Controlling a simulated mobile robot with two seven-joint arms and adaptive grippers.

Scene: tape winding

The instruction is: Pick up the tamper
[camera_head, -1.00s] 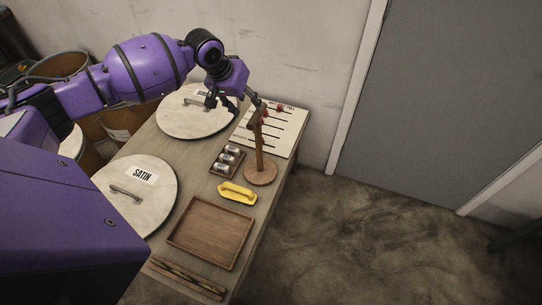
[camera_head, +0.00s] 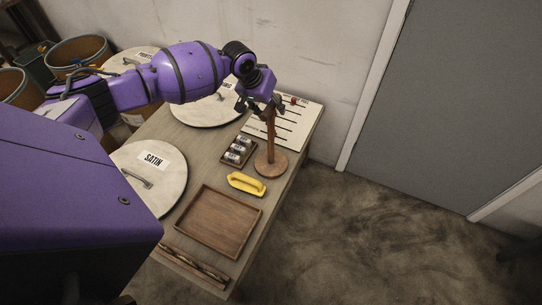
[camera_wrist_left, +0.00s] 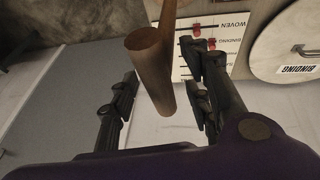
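The tamper seems to be the upright wooden piece with a thick post and a round foot (camera_head: 270,164), standing at the table's right edge. My left gripper (camera_head: 261,106) is at the top of its post, fingers spread. In the left wrist view the wooden post (camera_wrist_left: 153,70) shows between the open fingers of the left gripper (camera_wrist_left: 162,98), with gaps on both sides. I cannot tell whether a finger touches it. The post's top is partly hidden by the gripper in the head view. My right gripper is not in view.
On the table (camera_head: 198,151) are a yellow handled piece (camera_head: 247,184), a small rack of rolls (camera_head: 237,151), an empty wooden tray (camera_head: 218,222), patterned sticks (camera_head: 193,264) and a lined board (camera_head: 298,128). Open floor lies right.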

